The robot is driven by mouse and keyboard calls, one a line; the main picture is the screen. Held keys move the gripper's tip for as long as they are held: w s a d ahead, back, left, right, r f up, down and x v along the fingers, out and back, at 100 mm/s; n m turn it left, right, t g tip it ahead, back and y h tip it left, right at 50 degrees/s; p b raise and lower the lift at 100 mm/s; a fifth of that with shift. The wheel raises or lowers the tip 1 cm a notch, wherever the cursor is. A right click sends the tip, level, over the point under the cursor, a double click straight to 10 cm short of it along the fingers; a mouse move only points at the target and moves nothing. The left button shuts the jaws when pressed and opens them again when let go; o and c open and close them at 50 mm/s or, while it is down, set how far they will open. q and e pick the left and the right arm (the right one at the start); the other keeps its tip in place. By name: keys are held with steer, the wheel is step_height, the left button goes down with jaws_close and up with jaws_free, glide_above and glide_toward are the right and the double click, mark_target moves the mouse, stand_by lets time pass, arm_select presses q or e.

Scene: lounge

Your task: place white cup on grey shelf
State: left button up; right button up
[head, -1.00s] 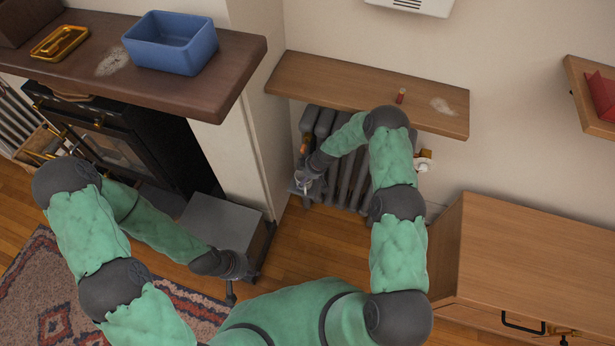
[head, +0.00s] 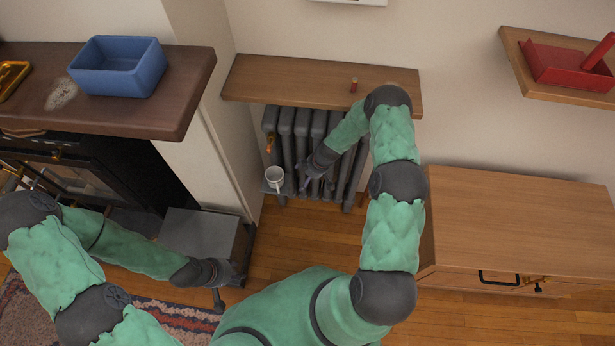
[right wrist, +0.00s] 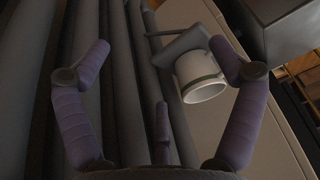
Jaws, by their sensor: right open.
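The white cup (head: 274,173) stands on a small grey shelf (head: 267,188) at the left side of the radiator in the head view. The cup (right wrist: 206,88) and the grey shelf (right wrist: 183,43) also show in the right wrist view, right of centre. My right gripper (head: 308,182) is in front of the radiator, to the right of the cup and apart from it. In the right wrist view its fingers (right wrist: 161,50) are spread with nothing held between them. My left gripper (head: 218,273) is low at the left near a grey box; its fingers are too unclear to judge.
A grey radiator (head: 318,125) stands below a wooden wall shelf (head: 300,78) with a small red item (head: 354,85). A dark mantel (head: 120,112) holds a blue bin (head: 118,82). A wooden cabinet (head: 525,225) is at the right. A grey box (head: 200,235) stands on the floor.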

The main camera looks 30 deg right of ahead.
steer(key=s+a+r+m, duration=0.2)
steer(key=s+a+m, duration=0.2)
steer(key=s+a, duration=0.2)
steer(key=s+a+r+m+g, duration=0.1)
steer(key=s+a+r+m, duration=0.2)
steer(key=s, duration=0.7)
steer(key=s+a+r+m+g, duration=0.1)
steer(key=s+a+m, duration=0.3)
steer(key=s+a, duration=0.4)
steer(key=shift+a+r+m+y, duration=0.3)
steer(key=shift+a+r, duration=0.05)
steer(key=shift+r, duration=0.3)
